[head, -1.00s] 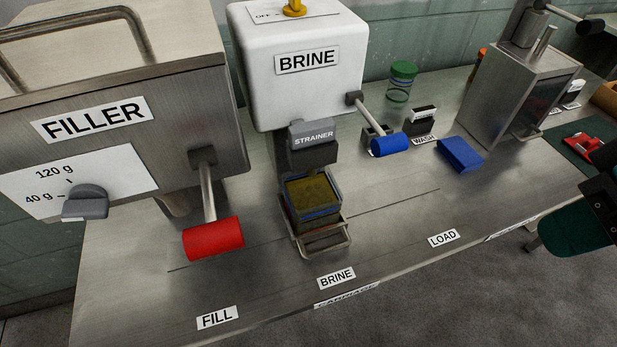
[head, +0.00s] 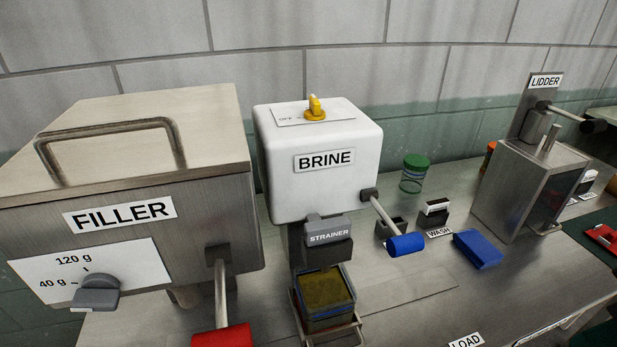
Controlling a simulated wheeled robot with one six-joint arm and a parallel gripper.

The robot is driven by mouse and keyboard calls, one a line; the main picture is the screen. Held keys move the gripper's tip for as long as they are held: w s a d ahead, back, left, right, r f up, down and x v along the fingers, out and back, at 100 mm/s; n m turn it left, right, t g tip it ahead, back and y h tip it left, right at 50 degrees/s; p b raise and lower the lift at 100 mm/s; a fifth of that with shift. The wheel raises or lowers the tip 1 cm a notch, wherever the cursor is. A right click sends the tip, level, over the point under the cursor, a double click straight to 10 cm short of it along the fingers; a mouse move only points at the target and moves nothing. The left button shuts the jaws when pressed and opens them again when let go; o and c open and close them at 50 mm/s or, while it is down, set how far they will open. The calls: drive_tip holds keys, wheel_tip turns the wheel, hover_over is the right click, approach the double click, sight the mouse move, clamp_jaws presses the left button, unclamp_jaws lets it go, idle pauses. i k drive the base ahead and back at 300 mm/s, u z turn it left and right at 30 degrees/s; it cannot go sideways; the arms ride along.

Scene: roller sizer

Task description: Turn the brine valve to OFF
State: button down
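The brine valve is a yellow knob (head: 315,108) on top of the white BRINE box (head: 290,185), in the middle of the head view. It sits on a white plate (head: 285,117) with the word OFF at its left. The knob's handle appears to point away from me rather than toward OFF, though it is small and foreshortened. My gripper is not in view now.
The steel FILLER (head: 130,240) with a red-handled lever (head: 222,338) stands at the left. A blue-handled lever (head: 406,244) sticks out from the BRINE box's right side. A filled square jar (head: 326,292) stands below the strainer (head: 328,232). The LIDDER (head: 525,190) is at the right.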

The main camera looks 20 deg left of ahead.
sight(314, 113)
drive_tip(key=k, duration=0.6)
drive_tip(key=z, duration=0.05)
drive_tip(key=i, duration=1.1)
drive_tip(key=u, duration=0.8)
